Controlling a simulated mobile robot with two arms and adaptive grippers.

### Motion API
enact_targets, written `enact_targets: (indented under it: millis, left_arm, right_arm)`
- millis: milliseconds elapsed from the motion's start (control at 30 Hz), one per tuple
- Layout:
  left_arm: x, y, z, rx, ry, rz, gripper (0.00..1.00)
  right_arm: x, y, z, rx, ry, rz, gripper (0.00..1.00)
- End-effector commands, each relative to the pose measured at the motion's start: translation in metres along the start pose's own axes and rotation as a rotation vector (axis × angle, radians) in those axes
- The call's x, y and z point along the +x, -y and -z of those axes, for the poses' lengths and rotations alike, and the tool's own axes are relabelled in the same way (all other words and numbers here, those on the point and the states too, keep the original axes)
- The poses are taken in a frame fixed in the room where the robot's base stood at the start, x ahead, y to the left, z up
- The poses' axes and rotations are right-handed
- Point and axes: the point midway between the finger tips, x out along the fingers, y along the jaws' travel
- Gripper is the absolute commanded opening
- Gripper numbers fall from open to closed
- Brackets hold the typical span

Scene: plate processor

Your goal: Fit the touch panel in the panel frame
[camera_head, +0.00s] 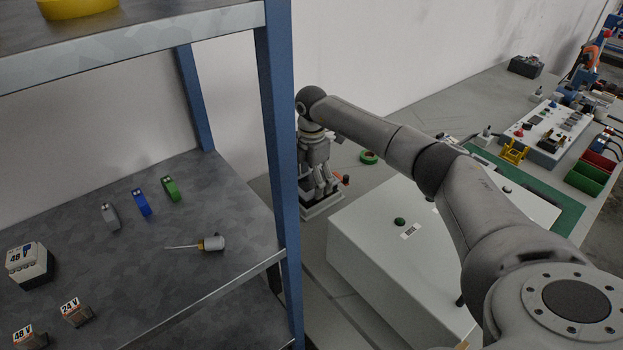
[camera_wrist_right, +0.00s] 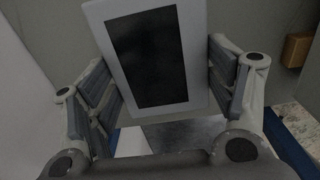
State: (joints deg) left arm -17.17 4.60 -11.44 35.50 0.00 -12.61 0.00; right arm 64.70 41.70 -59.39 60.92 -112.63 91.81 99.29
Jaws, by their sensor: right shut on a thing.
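In the right wrist view, the touch panel (camera_wrist_right: 146,58) is a white slab with a dark screen. It sits between the finger pads of my right gripper (camera_wrist_right: 165,85), which is shut on it, and it looks slightly tilted. I cannot pick out the panel frame for certain in either view. My left gripper is not in view.
A pale cabinet (camera_head: 370,255) with a green button lies below my right arm.

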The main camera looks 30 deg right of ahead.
Motion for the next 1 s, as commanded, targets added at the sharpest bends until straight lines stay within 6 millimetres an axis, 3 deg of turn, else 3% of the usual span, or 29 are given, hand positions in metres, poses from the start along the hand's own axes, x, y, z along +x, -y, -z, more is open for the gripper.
enact_targets:
  millis: [1000]
  left_arm:
    - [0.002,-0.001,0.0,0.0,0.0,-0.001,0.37]
  right_arm:
    - [0.011,0.0,0.0,0.0,0.0,0.0,0.42]
